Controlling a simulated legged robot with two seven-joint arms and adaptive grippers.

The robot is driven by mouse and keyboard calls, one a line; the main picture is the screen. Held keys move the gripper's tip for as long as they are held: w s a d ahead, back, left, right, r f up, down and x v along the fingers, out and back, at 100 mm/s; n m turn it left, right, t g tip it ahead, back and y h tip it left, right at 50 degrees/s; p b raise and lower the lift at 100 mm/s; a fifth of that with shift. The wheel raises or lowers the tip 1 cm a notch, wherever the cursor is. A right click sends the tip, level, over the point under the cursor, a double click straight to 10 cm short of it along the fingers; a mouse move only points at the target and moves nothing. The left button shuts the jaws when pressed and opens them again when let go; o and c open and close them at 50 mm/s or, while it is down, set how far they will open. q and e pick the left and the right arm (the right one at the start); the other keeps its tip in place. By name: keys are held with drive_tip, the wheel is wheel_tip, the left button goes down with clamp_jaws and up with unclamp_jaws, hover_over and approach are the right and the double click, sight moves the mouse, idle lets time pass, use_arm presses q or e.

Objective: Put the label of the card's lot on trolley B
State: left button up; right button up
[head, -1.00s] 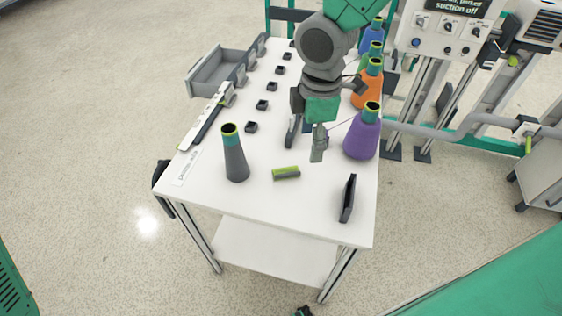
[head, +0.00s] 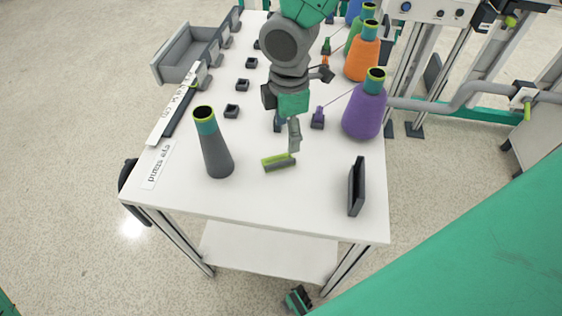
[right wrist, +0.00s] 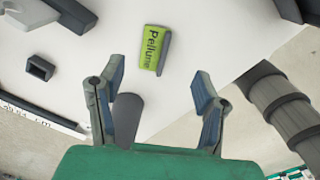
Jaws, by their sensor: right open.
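A small green and grey label block (head: 279,162) lies on the white table. In the right wrist view the label (right wrist: 154,48) shows lettering that reads like "Pellune". My right gripper (head: 292,142) is over the table at the label's far side in the head view. In the right wrist view its two fingers (right wrist: 157,90) are spread and empty, with the label beyond their tips. My left gripper is not in view. I cannot identify trolley B or read a lot card.
A grey cone with a green rim (head: 214,145) stands left of the label. A dark upright holder (head: 356,186) stands near the right edge. Purple (head: 364,112) and orange (head: 362,52) cones line the right side. A grey tray (head: 188,52) is at the left edge.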

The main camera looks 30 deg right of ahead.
sight(282, 160)
drive_tip(key=f, duration=0.2)
drive_tip(key=a+f, duration=0.1)
drive_tip(key=f, duration=0.1)
drive_tip(key=shift+w, duration=0.15)
drive_tip(key=shift+a+f, duration=0.1)
drive_tip(key=shift+a, duration=0.1)
drive_tip(key=shift+a+f, duration=0.1)
drive_tip(key=shift+f, duration=0.2)
drive_tip(key=f, duration=0.2)
drive_tip(key=d+f+b, duration=0.1)
drive_tip(key=shift+w+f, duration=0.25)
drive_tip(key=shift+f, duration=0.15)
drive_tip(key=shift+d+f, duration=0.4)
drive_tip(key=shift+a+r, duration=0.15)
drive_tip(key=shift+a, duration=0.4)
drive_tip(key=c, duration=1.1)
